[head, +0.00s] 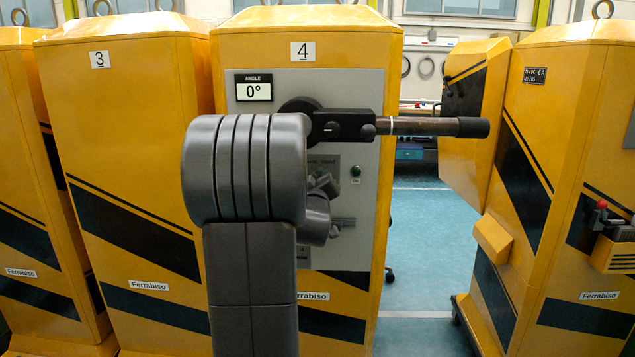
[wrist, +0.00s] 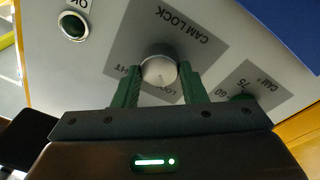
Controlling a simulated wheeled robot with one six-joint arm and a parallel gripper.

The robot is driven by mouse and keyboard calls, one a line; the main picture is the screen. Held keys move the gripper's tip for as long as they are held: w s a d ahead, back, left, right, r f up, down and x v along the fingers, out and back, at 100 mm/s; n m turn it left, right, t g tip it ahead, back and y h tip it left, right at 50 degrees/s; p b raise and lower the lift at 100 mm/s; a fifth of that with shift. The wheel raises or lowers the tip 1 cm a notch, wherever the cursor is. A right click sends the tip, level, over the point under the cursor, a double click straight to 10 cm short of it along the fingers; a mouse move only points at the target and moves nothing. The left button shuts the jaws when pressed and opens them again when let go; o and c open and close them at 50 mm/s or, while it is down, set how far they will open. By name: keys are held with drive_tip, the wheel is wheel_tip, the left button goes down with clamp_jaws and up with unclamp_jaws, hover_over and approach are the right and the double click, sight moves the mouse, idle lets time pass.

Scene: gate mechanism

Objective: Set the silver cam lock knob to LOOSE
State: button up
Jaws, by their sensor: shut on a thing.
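The silver cam lock knob (wrist: 159,69) is in the upper middle of the wrist view, on a grey label plate (wrist: 200,22) reading CAM LOCK, upside down there. My gripper (wrist: 159,76) has one green finger on each side of the knob and is shut on it. The TIGHT and LOOSE words are partly covered by the fingers and knob. I cannot tell which word the knob points to. In the head view my arm hides the knob; part of its label plate (head: 322,162) shows.
A dark lever (head: 425,126) sticks out right, above my wrist. Cabinet 3 (head: 120,130) stands at left. Open floor (head: 425,270) lies right.

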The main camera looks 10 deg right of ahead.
drive_tip(key=o, duration=1)
drive_tip(key=v, duration=1.3)
drive_tip(key=shift+s+f, duration=0.15)
drive_tip(key=shift+s, duration=0.2)
drive_tip(key=shift+a, duration=0.1)
